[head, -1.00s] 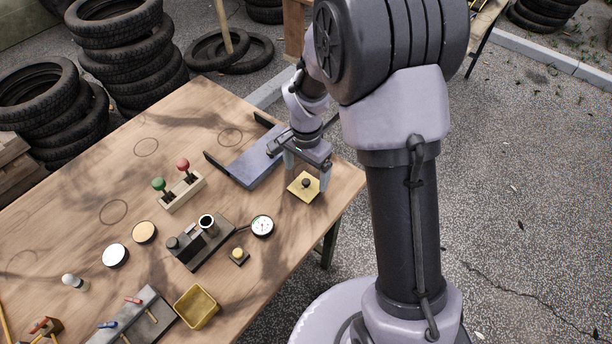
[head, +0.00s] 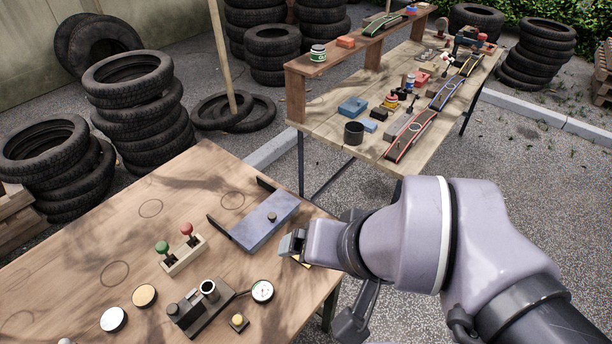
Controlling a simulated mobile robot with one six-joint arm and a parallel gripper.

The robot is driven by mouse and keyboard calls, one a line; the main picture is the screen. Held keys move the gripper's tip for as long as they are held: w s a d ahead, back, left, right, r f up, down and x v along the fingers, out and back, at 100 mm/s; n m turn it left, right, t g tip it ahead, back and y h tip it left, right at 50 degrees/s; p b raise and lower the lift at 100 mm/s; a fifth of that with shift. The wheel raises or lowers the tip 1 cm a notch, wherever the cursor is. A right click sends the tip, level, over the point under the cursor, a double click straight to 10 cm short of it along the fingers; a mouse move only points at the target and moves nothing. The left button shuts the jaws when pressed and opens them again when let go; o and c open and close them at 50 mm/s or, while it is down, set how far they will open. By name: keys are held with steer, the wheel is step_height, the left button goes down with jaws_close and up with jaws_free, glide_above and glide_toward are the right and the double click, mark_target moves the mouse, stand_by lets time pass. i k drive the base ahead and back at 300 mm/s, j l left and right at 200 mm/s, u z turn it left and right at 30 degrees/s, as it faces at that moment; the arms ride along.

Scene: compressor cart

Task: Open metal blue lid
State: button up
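A flat blue metal lid (head: 262,228) with a small dark knob (head: 272,217) lies on the near wooden table between two dark upright side pieces. It looks level and closed. My gripper (head: 292,243) is just off its right front corner, low near the table's right edge. The gripper is seen mostly from behind and the side, so its fingers and any gap between them are hidden. A yellow plate (head: 305,263) shows only in part beneath the gripper. I cannot tell whether the gripper touches the lid.
On the near table stand a block with red and green knobs (head: 183,253), a dark device (head: 202,307), a gauge (head: 262,291) and round discs. A second table (head: 330,136) behind holds a blue box (head: 352,107), a dark cup (head: 354,133) and other items. Tyre stacks stand at left.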

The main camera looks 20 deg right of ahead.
mark_target(261, 221)
steer(key=i+l, duration=0.2)
steer(key=i+l+u, duration=0.1)
steer(key=l, duration=0.3)
steer(key=i+l, duration=0.35)
